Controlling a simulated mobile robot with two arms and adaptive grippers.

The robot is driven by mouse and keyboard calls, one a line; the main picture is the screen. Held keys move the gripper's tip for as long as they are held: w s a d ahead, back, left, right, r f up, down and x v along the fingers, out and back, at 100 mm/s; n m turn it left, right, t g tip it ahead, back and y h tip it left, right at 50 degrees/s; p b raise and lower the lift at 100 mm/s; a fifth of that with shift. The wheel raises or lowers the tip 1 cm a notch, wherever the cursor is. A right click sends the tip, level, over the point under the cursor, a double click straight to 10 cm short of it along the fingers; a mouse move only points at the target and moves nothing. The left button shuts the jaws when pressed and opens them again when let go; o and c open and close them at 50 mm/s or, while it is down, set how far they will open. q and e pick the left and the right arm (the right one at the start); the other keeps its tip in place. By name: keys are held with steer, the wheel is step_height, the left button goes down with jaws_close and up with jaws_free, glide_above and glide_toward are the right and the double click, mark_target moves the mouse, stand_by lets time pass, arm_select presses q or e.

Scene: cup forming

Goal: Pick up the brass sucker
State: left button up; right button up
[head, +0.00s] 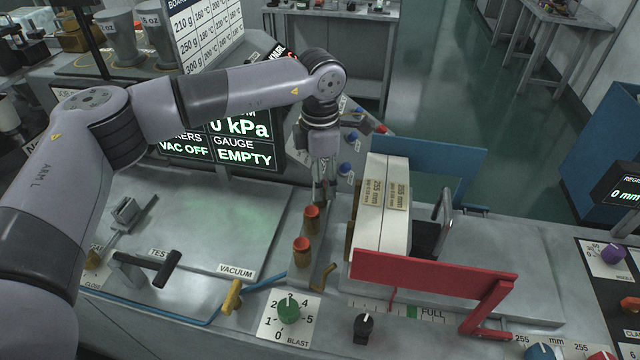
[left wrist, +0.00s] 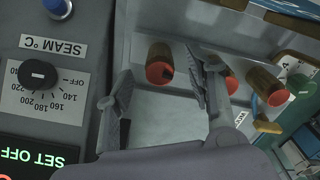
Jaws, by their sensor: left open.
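Two brass suckers with orange-red ends stand on a grey strip right of the vacuum panel in the head view: the farther one (head: 311,224) and the nearer one (head: 301,258). My left gripper (head: 323,192) points down just beyond the farther one, open and empty. In the left wrist view, a brass sucker (left wrist: 159,54) shows between the open fingers of my left gripper (left wrist: 165,98). A second sucker (left wrist: 263,82) is at the right. A third red end (left wrist: 231,84) is partly hidden behind the right finger. My right gripper is not in view.
A yellow-handled lever (head: 232,297) and green blast knob (head: 289,309) are in front.

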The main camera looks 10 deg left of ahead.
arm_select(q)
steer(key=shift+f, duration=1.2)
steer(key=shift+c, duration=0.5)
jaws_close()
